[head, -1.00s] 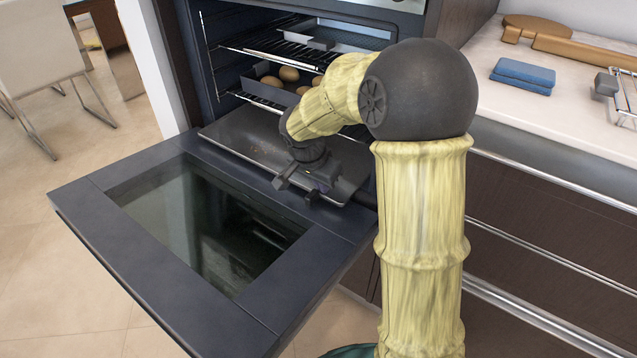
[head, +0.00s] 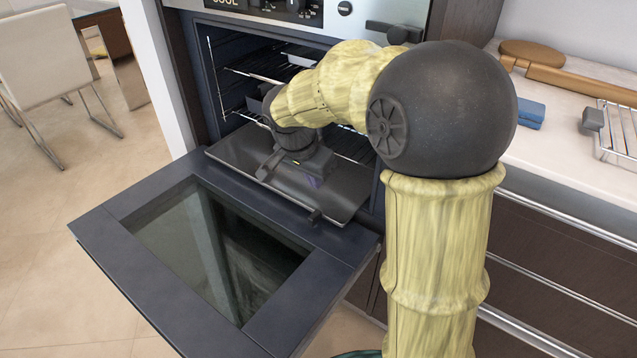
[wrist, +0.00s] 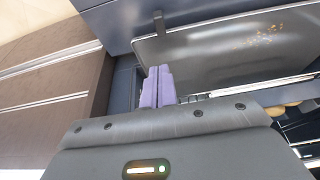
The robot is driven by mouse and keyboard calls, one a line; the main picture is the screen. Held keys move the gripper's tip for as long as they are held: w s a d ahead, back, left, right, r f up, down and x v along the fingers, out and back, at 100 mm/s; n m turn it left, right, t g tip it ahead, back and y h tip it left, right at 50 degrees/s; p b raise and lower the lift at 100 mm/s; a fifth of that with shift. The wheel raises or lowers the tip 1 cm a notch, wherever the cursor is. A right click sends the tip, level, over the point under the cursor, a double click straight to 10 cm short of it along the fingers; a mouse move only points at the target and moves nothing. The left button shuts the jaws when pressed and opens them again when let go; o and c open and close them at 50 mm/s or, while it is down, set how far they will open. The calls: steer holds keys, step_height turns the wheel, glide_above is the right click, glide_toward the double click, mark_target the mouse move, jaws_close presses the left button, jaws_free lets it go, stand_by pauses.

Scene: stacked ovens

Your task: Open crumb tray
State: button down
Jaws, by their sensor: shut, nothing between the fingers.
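The crumb tray (head: 235,158) is a wide dark metal tray at the bottom of the oven, its front edge over the inner end of the lowered door. A small dark handle (head: 315,215) sticks out from its front edge. In the wrist view the tray (wrist: 215,50) has brown crumbs on it, and the handle (wrist: 160,22) shows beyond my fingertips. My gripper (head: 318,182) is over the right part of the tray, behind the handle. Its purple fingers (wrist: 158,72) are shut together and empty, apart from the handle. The arm hides part of the tray.
The oven door (head: 115,205) is lowered flat in front. Open floor is at the left.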

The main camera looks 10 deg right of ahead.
steer(key=p+v, duration=0.1)
steer(key=v, duration=0.4)
